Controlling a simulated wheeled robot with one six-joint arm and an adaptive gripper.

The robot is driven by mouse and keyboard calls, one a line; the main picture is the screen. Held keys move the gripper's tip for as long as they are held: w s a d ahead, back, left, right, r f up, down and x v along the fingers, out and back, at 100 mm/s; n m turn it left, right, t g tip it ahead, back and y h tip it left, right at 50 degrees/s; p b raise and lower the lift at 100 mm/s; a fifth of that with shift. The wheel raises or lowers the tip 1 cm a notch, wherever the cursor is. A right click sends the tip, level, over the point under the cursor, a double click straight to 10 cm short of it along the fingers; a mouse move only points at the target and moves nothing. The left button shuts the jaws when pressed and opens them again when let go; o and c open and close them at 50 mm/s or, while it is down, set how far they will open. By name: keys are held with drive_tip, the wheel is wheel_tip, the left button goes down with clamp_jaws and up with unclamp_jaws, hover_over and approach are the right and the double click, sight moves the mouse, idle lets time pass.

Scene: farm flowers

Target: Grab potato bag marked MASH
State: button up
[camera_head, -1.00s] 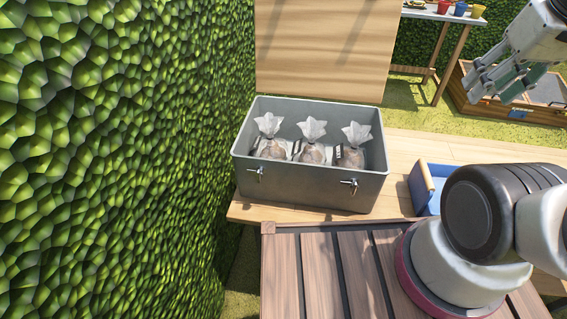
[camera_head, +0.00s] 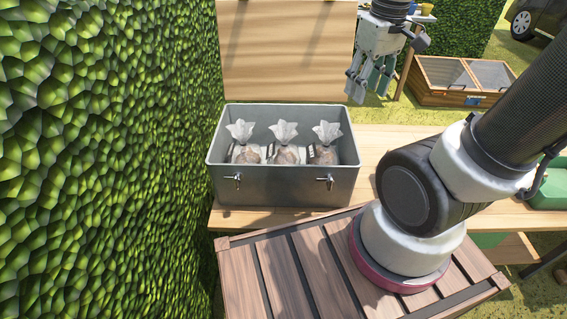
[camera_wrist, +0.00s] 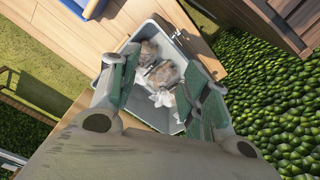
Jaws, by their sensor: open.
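Three clear potato bags with gathered tops stand in a row in a grey metal box (camera_head: 285,190): a left bag (camera_head: 243,150), a middle bag (camera_head: 284,153) and a right bag (camera_head: 326,152). Each seems to have a small label, too small to read, so I cannot tell which is marked MASH. My gripper (camera_head: 357,98) is open and empty, fingers pointing down, above and to the right of the box. In the wrist view the box (camera_wrist: 137,112) and its bags (camera_wrist: 163,75) show between my open fingers (camera_wrist: 160,95), some way below.
The box stands on a wooden table (camera_head: 390,145) with a tall wooden panel (camera_head: 285,50) behind it. A green hedge (camera_head: 100,150) rises close on the left. A green tray (camera_head: 550,185) is at the right. The tabletop right of the box is mostly clear.

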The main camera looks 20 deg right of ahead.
drive_tip(key=w+a+f+n+g, duration=0.2)
drive_tip(key=w+a+f+n, duration=0.15)
drive_tip(key=w+f, duration=0.25)
drive_tip(key=n, duration=1.9)
hover_over(285, 135)
drive_tip(key=s, duration=0.1)
drive_tip(key=shift+t, duration=0.3)
wheel_tip(285, 135, down, 15)
drive_tip(key=shift+s+d+f, duration=0.1)
drive_tip(key=shift+s+d, duration=0.05)
drive_tip(key=shift+w+n, duration=0.5)
drive_tip(key=shift+n, duration=0.75)
drive_tip(key=shift+a+f, duration=0.15)
drive_tip(key=shift+a, duration=0.05)
wheel_tip(285, 135, down, 8)
drive_tip(key=shift+w+r, duration=0.15)
drive_tip(key=shift+r, duration=0.1)
drive_tip(key=shift+c, duration=0.5)
